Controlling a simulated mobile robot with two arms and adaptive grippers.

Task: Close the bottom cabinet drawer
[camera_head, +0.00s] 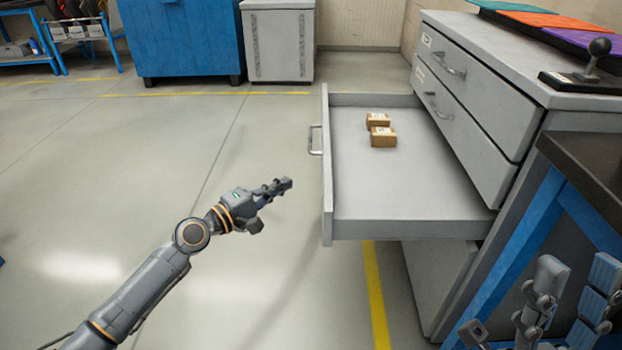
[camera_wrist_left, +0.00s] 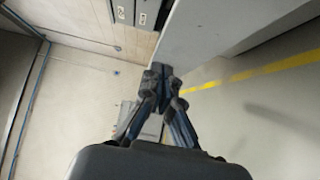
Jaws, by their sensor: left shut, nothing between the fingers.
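The grey cabinet (camera_head: 545,75) stands at the right. Its lowest visible drawer (camera_head: 430,195) is pulled far out to the left, below two shut drawers. The drawer's front panel (camera_head: 327,200) carries a metal handle (camera_head: 315,139) on its outer face. Two small brown boxes (camera_head: 381,131) lie inside. My left gripper (camera_head: 288,185) is shut and empty, to the left of the drawer front and apart from it in the head view. Its closed fingertips also show in the left wrist view (camera_wrist_left: 161,70). My right gripper (camera_head: 572,292) is open and looks empty at the lower right.
A dark-topped bench with a blue frame (camera_head: 515,250) stands at the right, near my right gripper. A joystick (camera_head: 592,62) and coloured mats (camera_head: 540,20) lie on the cabinet top. A blue cabinet (camera_head: 182,38) stands at the back. The floor left of the drawer is clear.

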